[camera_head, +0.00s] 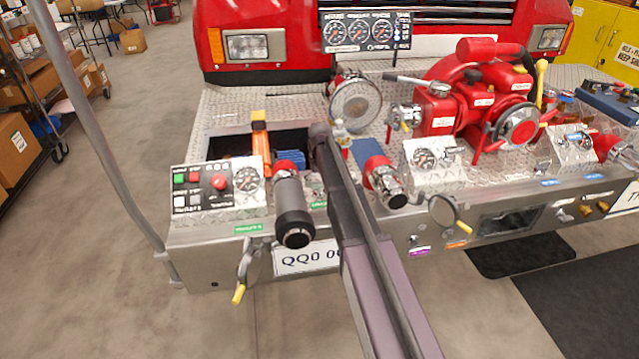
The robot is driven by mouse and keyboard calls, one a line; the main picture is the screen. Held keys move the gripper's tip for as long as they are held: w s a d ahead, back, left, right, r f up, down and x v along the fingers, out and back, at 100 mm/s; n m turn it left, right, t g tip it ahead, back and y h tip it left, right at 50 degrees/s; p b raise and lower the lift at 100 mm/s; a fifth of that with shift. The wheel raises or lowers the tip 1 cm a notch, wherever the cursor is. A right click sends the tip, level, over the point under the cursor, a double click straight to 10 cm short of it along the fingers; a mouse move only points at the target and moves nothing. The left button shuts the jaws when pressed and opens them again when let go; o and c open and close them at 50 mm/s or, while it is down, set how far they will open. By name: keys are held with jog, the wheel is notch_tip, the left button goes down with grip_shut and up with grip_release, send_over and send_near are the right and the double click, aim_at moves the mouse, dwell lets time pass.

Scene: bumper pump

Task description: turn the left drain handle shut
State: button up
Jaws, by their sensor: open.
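The left drain handle (246,264) hangs below the front edge of the bumper at the left. It is a metal lever with a yellow tip (239,294), pointing down and slightly left. Nothing touches it in this view. My arm reaches up from the bottom right of centre and ends in a dark joint over the bumper, to the right of the handle. I cannot make out gripper fingers anywhere in view.
A dark hose fitting (293,212) juts forward above and right of the handle. A control panel (218,187) sits above left. A licence plate (307,258) is just right of the handle.

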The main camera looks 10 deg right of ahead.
aim_at(320, 182)
jog(key=shift+n, duration=0.6)
jog(key=shift+r+p, duration=0.45)
jog(key=shift+r, duration=0.05)
notch_tip(320, 182, up, 13)
jog(key=p, duration=1.4)
jog(key=s+f+m+b, duration=0.1)
jog(key=s+f+b, duration=0.1)
jog(key=s, duration=1.2)
jog(key=s+f+m+b, duration=0.1)
jog(key=s+f+b, duration=0.1)
jog(key=s, duration=1.2)
jog(key=shift+s+b, duration=0.35)
jog(key=shift+b, duration=0.15)
jog(key=shift+s, duration=0.3)
